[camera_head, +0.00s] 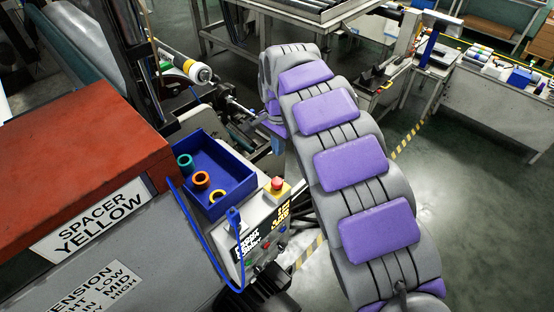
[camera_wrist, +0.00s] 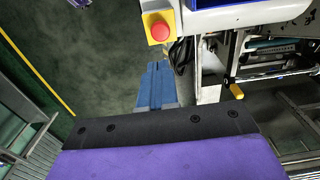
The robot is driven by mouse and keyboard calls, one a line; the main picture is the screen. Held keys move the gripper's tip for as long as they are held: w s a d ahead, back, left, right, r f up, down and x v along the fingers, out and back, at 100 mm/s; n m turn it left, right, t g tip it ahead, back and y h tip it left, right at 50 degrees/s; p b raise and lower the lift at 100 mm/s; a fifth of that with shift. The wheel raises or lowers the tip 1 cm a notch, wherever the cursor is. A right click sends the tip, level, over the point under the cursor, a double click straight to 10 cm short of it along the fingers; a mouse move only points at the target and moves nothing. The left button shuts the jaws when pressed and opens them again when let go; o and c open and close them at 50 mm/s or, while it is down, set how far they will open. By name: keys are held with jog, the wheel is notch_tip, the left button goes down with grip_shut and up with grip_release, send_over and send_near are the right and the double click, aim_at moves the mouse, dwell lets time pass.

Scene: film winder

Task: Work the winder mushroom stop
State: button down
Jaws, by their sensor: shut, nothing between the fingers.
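The red mushroom stop (camera_head: 277,183) sits on a yellow box at the top edge of the winder's control panel (camera_head: 262,222). In the wrist view the red stop (camera_wrist: 159,32) is round, on its yellow base, near the top middle. My gripper (camera_wrist: 157,66) has blue fingers, shut and empty, with the tips just below the stop in that picture. A gap shows between the tips and the yellow base.
A blue bin (camera_head: 215,160) with coloured rings stands left of the stop. A blue cable (camera_head: 234,222) hangs over the panel. A red-topped cabinet (camera_head: 75,165) fills the left. Metal frames and rollers lie beyond. Open floor (camera_head: 465,180) is at right.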

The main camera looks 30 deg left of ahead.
jog(key=r, duration=0.3)
jog(key=shift+a+r, duration=0.25)
jog(key=shift+r, duration=0.15)
jog(key=shift+d, duration=0.15)
jog(key=s+d+r+b, duration=0.1)
jog(key=s+d+b, duration=0.15)
jog(key=d, duration=1.15)
jog(key=s+d+r+b, duration=0.1)
jog(key=s+d+b, duration=0.15)
jog(key=d, duration=1.15)
jog(key=s+d+f+n+b, duration=0.1)
jog(key=s+d+f, duration=0.2)
jog(key=s, duration=0.6)
jog(key=s+d+f+n+g+b, duration=0.1)
jog(key=s+d+f, duration=0.2)
jog(key=s, duration=0.6)
jog(key=s+d+f+n+b, duration=0.1)
jog(key=s+d+f, duration=0.3)
jog(key=s+d, duration=0.3)
jog(key=shift+s+g+b, duration=0.3)
jog(key=shift+s+g, duration=0.1)
jog(key=shift+s, duration=0.6)
